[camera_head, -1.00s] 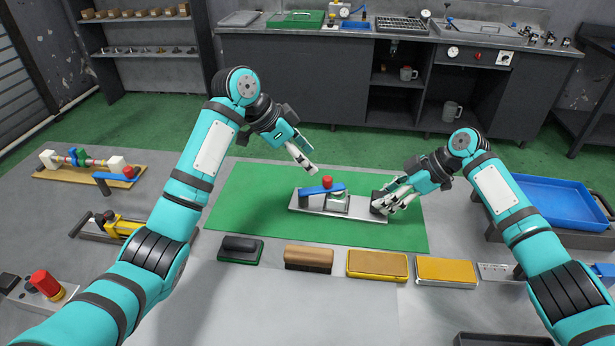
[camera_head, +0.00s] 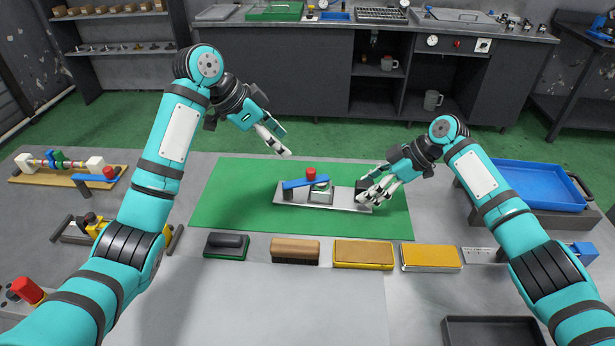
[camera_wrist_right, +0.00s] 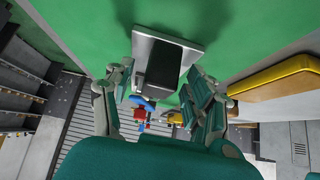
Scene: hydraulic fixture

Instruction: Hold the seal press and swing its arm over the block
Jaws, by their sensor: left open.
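The seal press (camera_head: 345,203) lies on the green mat (camera_head: 235,195): a metal base plate with a blue arm (camera_head: 300,183), a red knob (camera_head: 311,174) and a black grip block at its right end. The grey block (camera_head: 321,196) sits mid-plate, with the arm across or beside it; I cannot tell which. My right gripper (camera_head: 372,194) is at the black grip block. In the right wrist view, the black grip block (camera_wrist_right: 165,65) is between its spread fingers, with a gap on the left. My left gripper (camera_head: 284,152) is open and empty, above and behind the press.
A black-topped pad (camera_head: 227,244), a brush (camera_head: 295,250) and two yellow blocks (camera_head: 363,253) (camera_head: 430,257) line the mat's front edge. A blue tray (camera_head: 530,185) stands right. A shaft fixture (camera_head: 65,165) is at left.

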